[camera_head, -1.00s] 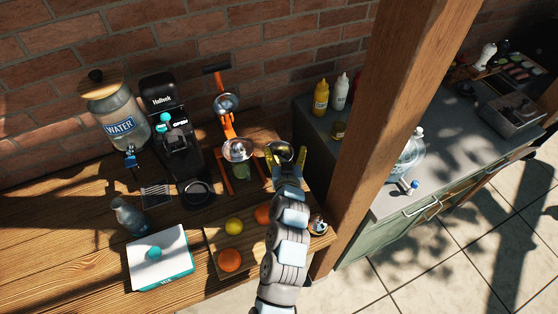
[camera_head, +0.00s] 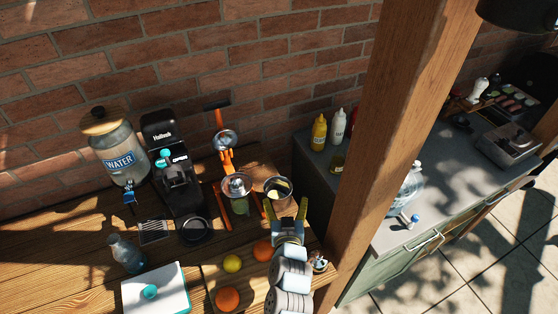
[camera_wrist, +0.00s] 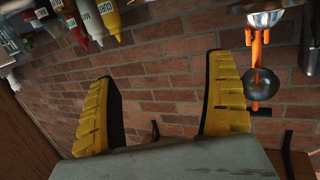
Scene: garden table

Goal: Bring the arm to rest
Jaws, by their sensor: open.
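My gripper (camera_head: 286,207) is open and empty. In the head view its yellow-padded fingers are spread just in front of a metal cup (camera_head: 278,184) that holds something yellowish. Whether a fingertip touches the cup is unclear. In the wrist view my gripper (camera_wrist: 162,70) shows both fingers wide apart, with only the brick wall behind the gap. The arm reaches in from the bottom of the head view, over the front right of the wooden table (camera_head: 60,245).
An orange hand press (camera_head: 227,158) stands left of the cup, beside a black coffee machine (camera_head: 176,180) and a water jar (camera_head: 118,155). Oranges (camera_head: 227,298) and a lemon (camera_head: 232,263) lie left of the arm. A wooden post (camera_head: 395,130) rises to the right.

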